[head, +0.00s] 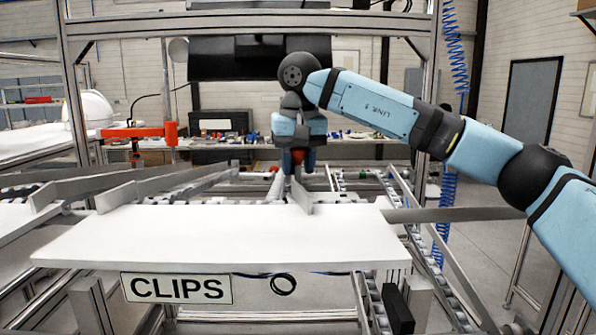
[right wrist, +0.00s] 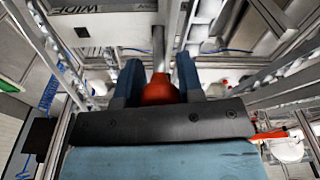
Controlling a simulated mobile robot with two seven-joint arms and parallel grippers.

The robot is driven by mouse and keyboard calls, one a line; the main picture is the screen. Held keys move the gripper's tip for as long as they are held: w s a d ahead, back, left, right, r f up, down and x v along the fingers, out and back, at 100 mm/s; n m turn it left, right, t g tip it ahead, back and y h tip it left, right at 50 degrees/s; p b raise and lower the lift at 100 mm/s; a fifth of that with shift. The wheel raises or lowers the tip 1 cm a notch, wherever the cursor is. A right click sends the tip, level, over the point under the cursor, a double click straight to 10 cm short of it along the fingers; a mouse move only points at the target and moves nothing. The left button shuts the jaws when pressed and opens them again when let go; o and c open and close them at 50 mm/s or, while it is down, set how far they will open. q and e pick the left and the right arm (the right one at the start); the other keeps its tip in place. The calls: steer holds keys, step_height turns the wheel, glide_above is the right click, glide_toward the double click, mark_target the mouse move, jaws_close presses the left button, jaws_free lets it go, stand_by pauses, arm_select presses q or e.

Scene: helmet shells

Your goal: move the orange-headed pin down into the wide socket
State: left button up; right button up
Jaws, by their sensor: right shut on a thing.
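My right gripper (head: 297,165) is shut on the orange-headed pin (right wrist: 159,90). In the right wrist view the two blue fingers (right wrist: 158,78) stand either side of the orange head, and the grey shank points away from the gripper. In the head view a little of the orange head (head: 298,155) shows between the fingers, beyond the white table. A pale plate marked WIDE (right wrist: 100,20) is at the upper left of the right wrist view, with a small dark spot on it. I cannot tell whether that spot is the wide socket. The pin's tip appears left-right apart from that spot. My left gripper is not in view.
A white table (head: 220,240) labelled CLIPS fills the front, with upright grey divider plates (head: 117,197) at its far edge. Metal frame posts and roller rails surround the gripper. A white helmet shell (head: 92,108) sits at the left.

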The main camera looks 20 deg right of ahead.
steer(key=shift+r+p, duration=1.6)
steer(key=shift+r, duration=0.4)
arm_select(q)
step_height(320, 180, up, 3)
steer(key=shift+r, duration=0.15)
